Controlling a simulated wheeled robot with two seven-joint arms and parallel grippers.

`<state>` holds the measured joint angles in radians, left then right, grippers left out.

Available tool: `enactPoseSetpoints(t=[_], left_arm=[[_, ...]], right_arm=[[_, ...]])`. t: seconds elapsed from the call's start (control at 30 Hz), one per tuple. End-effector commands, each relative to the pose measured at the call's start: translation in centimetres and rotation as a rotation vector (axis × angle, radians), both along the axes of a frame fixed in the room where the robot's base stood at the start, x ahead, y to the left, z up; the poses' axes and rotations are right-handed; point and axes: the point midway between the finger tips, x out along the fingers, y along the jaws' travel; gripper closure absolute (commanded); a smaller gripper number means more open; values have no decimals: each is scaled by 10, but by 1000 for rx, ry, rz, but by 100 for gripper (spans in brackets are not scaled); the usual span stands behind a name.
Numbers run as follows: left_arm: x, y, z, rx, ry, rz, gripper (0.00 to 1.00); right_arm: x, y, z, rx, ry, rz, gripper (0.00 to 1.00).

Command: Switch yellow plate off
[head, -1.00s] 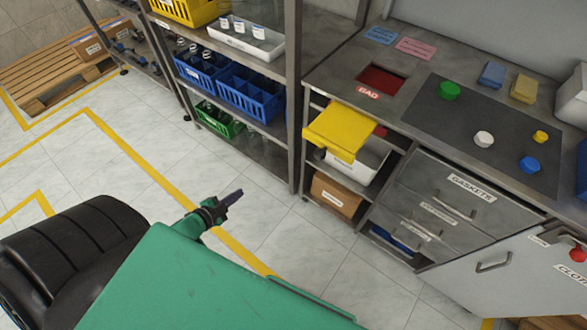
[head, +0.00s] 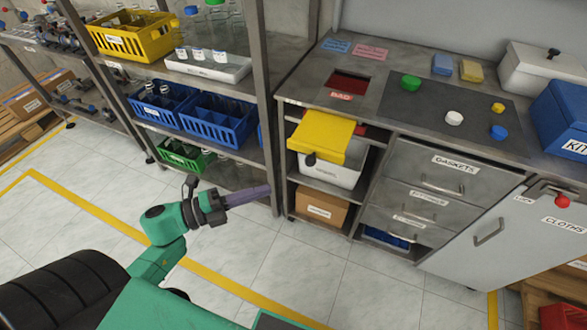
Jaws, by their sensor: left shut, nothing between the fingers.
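The yellow plate (head: 322,137) juts out from the front of the workbench, below the red opening marked "BAD". Its front edge bends downward, and a small dark knob shows under its front left corner. My left gripper (head: 262,191) is shut and empty, with dark purple fingers pointing right. In the picture it is left of and below the plate, apart from it, in front of the shelf rack. My right gripper is not in view.
The workbench (head: 340,48) carries a dark mat with coloured caps. A white bin (head: 335,170) and a cardboard box (head: 321,208) sit under the plate. The shelf rack (head: 265,110) stands close on the left. The tiled floor in front is clear.

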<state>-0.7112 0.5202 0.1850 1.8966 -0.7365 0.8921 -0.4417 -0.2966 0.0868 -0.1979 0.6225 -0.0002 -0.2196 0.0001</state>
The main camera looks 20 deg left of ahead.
Motion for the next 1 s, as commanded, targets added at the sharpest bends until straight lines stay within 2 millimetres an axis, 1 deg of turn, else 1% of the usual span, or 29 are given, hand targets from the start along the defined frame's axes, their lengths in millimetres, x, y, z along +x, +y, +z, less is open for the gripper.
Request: enactPoseSetpoints(t=[0.03,0.3,0.4,0.53,0.63,0.9,1.0], left_arm=[[8,-8,3,-1,-3,-1,100],[47,-53,3,-2,-3,1,100],[67,-52,2,1,-3,1,100],[81,-53,1,0,0,1,100],[85,-53,1,0,0,1,100],[85,-53,0,-1,1,1,100],[88,-53,-1,0,0,1,100]], right_arm=[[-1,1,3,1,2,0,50],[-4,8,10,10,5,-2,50],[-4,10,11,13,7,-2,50],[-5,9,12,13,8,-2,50],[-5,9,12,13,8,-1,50],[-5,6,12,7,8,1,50],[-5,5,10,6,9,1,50]])
